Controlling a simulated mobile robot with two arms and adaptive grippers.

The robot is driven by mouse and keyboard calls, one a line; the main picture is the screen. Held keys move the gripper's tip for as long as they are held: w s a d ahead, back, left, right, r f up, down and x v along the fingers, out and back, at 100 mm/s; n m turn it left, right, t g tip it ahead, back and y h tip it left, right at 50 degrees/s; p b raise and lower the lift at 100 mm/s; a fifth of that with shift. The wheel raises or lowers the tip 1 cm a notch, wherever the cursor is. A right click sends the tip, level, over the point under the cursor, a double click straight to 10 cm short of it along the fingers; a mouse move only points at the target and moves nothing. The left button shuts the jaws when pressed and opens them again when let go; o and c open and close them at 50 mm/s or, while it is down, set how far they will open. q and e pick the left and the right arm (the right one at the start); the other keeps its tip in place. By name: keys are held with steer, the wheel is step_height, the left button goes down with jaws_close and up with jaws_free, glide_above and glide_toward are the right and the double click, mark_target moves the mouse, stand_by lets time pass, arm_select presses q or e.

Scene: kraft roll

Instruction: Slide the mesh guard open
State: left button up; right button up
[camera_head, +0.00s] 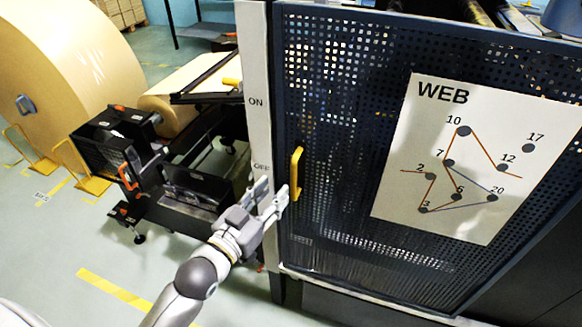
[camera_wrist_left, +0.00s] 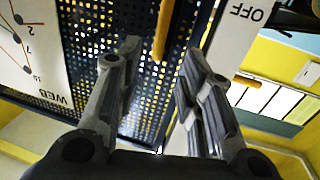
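The mesh guard (camera_head: 335,110) is a dark blue perforated panel on the machine's front, its left edge against a pale post (camera_head: 255,85) marked ON and OFF. A yellow upright handle (camera_head: 296,173) sits near its left edge. My left gripper (camera_head: 272,191) is open and empty, just left of and below the handle. In the left wrist view, the open fingers (camera_wrist_left: 160,58) point toward the mesh (camera_wrist_left: 95,25), and the handle (camera_wrist_left: 164,28) appears between and beyond their tips. I cannot tell whether a finger touches it. My right gripper is not in view.
A white WEB diagram sheet (camera_head: 470,160) is fixed to the guard. Left of the post stand an unwinding frame (camera_head: 195,185) and a large kraft roll (camera_head: 65,80). Open floor (camera_head: 60,255) with yellow markings lies at lower left.

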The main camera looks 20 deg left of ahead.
mark_target(292, 171)
arm_select(q)
steer(key=p+x, duration=0.2)
steer(key=x, duration=0.6)
steer(key=shift+w+r, duration=0.1)
steer(key=shift+x, duration=0.85)
steer(key=shift+d, duration=0.1)
jaws_close()
